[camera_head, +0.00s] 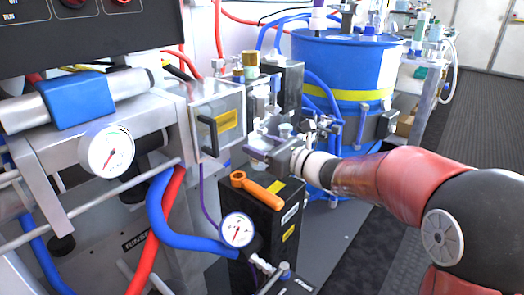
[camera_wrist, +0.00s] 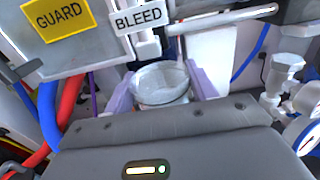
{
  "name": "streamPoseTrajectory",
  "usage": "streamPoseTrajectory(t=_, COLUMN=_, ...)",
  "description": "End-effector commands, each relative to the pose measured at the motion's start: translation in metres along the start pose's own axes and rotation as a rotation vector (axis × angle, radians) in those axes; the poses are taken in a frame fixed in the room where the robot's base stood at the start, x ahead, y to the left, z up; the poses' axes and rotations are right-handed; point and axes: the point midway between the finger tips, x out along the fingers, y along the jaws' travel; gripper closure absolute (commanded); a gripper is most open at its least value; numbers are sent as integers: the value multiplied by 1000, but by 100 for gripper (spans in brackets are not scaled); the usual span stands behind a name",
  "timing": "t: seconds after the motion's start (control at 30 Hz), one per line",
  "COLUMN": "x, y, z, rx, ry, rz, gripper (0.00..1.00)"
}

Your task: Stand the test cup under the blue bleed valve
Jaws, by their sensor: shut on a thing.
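My gripper (camera_wrist: 162,84) is shut on the clear test cup (camera_wrist: 160,92), with a pale purple finger on each side of it. The cup's round open rim faces up toward the wrist camera, and its lower part is hidden behind my gripper body. A white BLEED label (camera_wrist: 139,18) is just above and slightly left of the cup. Pale fittings hang beside the label, close to the rim; I cannot make out the blue valve handle. In the head view my gripper (camera_head: 262,142) is at the right of the guarded box, and the cup is hard to make out.
The guard box (camera_head: 218,125) with its black handle stands at the left of my gripper. A black box with an orange lever (camera_head: 257,189) is below. A blue drum (camera_head: 340,65) stands behind.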

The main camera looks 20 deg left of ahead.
Motion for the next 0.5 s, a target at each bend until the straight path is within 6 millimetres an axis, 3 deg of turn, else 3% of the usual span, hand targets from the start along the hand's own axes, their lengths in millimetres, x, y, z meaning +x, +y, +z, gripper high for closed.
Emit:
streamPoseTrajectory(t=0.13, x=0, y=0, z=-16, rx=0, ry=-1, rz=2, gripper=66)
streamPoseTrajectory(t=0.5, x=0, y=0, z=-20, rx=-2, ry=-2, rz=1, gripper=66)
